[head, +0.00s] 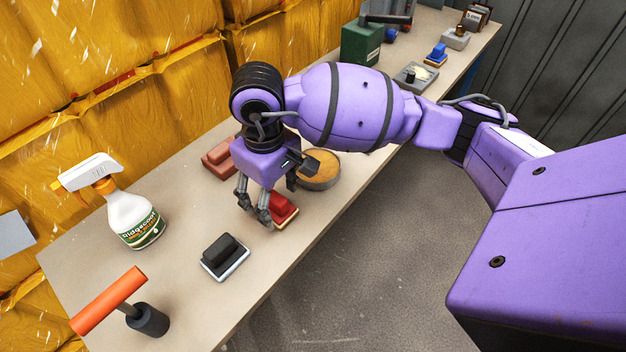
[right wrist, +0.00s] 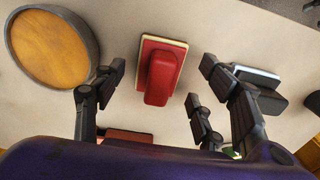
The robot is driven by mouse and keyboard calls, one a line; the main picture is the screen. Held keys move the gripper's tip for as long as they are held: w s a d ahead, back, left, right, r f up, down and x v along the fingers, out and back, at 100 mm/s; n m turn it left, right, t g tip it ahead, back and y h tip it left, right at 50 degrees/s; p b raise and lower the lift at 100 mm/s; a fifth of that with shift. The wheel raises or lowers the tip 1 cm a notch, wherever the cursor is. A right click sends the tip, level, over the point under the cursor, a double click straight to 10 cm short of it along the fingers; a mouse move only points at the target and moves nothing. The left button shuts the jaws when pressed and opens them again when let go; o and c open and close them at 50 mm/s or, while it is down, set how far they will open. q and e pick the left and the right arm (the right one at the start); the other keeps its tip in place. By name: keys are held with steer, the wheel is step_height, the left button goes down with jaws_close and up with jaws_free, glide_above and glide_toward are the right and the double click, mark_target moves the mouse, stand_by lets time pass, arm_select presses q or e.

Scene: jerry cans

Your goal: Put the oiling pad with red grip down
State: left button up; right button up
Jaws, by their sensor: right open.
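The oiling pad with red grip (head: 283,208) lies on the bench, with a pale base under its red block. In the right wrist view the red pad (right wrist: 162,70) lies between the spread fingers, with clear space on both sides. My right gripper (head: 258,205) is open and empty, right beside and above the red pad; it also shows in the right wrist view (right wrist: 150,95). The head view hides part of the pad behind my gripper. My left gripper is not in view.
A round tan-topped tin (head: 322,171) stands right of the red pad. A black-gripped pad (head: 224,257) lies nearer, and a brownish-red block (head: 217,158) lies behind. A spray bottle (head: 130,213) and an orange-handled tool (head: 110,300) stand left. The bench's front edge is close.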

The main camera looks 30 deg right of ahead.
mark_target(275, 197)
step_height(275, 197, up, 10)
stand_by(0.3)
stand_by(0.4)
